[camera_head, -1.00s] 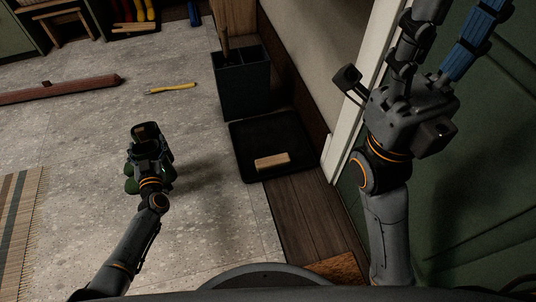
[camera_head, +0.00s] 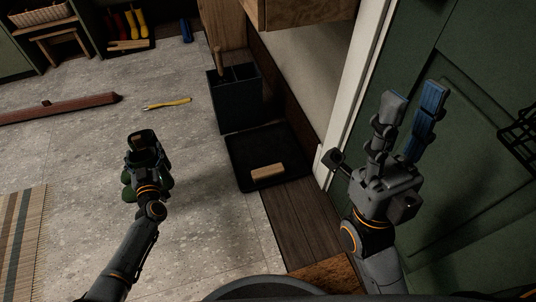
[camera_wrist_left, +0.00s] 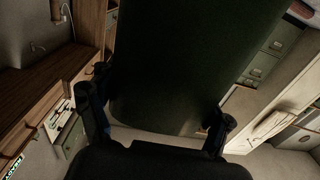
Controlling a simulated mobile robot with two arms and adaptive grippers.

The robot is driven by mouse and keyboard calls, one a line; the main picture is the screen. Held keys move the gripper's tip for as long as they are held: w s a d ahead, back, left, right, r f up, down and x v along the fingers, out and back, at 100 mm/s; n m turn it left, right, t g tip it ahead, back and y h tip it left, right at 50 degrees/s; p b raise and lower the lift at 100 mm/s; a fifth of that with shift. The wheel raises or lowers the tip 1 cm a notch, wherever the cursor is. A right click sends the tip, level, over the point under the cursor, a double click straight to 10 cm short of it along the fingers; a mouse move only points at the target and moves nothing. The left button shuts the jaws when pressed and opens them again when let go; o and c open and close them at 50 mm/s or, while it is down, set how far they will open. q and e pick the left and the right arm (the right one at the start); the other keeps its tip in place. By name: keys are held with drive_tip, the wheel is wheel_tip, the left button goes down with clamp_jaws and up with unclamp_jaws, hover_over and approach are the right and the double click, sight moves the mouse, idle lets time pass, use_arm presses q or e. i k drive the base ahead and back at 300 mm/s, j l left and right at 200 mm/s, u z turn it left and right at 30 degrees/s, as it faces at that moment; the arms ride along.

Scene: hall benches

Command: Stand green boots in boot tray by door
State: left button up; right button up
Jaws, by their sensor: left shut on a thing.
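My left gripper (camera_head: 143,138) is shut on the green boots (camera_head: 128,188), which hang below it, mostly hidden by the gripper and my arm. In the left wrist view a dark green boot shaft (camera_wrist_left: 195,55) fills the middle, between the fingers (camera_wrist_left: 160,118). The black boot tray (camera_head: 240,183) lies on the floor to the right of the boots, beside the wall near the green door (camera_head: 480,120). A light wooden block (camera_head: 267,172) lies in the tray. My right gripper (camera_head: 411,100) is open and empty, raised in front of the door.
A dark divided bin (camera_head: 235,105) stands just behind the tray. A yellow-handled item (camera_head: 167,104) and a long reddish beam (camera_head: 60,110) lie on the floor. A striped mat (camera_head: 22,240) is at left. Yellow and red boots (camera_head: 139,24) stand at the back. Floor between boots and tray is clear.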

sight(264, 152)
drive_tip(key=i+j+z, duration=0.1)
drive_tip(key=j+z, duration=1.9)
drive_tip(key=k+j+z, duration=0.1)
drive_tip(key=j+z, duration=0.25)
